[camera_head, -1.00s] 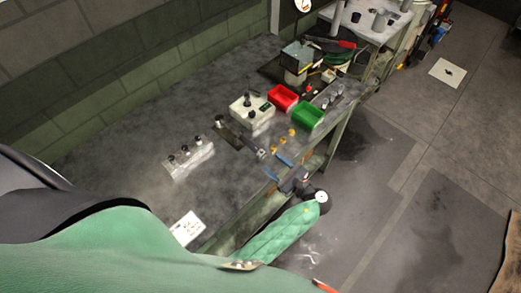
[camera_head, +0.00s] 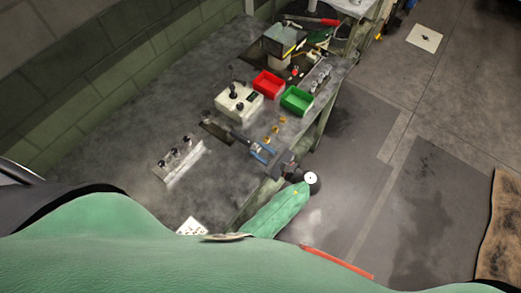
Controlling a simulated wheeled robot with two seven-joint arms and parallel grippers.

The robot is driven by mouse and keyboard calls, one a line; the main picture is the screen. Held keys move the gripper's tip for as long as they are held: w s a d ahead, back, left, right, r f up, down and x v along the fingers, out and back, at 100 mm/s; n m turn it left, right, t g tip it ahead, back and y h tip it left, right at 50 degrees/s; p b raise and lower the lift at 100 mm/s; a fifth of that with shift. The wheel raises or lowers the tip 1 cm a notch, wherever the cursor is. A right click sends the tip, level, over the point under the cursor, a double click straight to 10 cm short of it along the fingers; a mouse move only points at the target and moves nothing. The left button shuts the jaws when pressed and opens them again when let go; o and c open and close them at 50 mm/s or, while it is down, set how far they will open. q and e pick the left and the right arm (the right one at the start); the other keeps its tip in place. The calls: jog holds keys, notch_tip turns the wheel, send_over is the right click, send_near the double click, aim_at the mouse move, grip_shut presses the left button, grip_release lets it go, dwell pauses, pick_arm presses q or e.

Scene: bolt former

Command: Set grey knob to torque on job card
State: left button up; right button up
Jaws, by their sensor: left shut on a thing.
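My left gripper (camera_head: 262,151), with blue fingers, is at the bench's front edge, shut on the near end of a long grey tool (camera_head: 240,137). The grey knob appears to be at this end, mostly hidden by the fingers. The tool's far end lies by a dark plate (camera_head: 213,131) on the bench. The white job card (camera_head: 192,226) lies at the bench's near edge, partly cut off by my green body; its print is too small to read. My right gripper is not in view.
A white box with a black knob (camera_head: 238,103), a red bin (camera_head: 268,84) and a green bin (camera_head: 296,100) stand behind the gripper. A clear rack with black-topped pieces (camera_head: 178,160) is to the left. Small orange pieces (camera_head: 275,131) lie close by.

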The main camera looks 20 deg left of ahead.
pick_arm(q)
jog(key=shift+c, duration=0.7)
jog(key=shift+f, duration=0.1)
jog(key=shift+f+n+b, duration=0.15)
jog(key=shift+n+b, duration=1.1)
jog(key=shift+n, duration=0.15)
jog(key=shift+n+b, duration=0.3)
jog(key=shift+n, duration=0.3)
jog(key=shift+r, duration=0.2)
jog(key=o, duration=1)
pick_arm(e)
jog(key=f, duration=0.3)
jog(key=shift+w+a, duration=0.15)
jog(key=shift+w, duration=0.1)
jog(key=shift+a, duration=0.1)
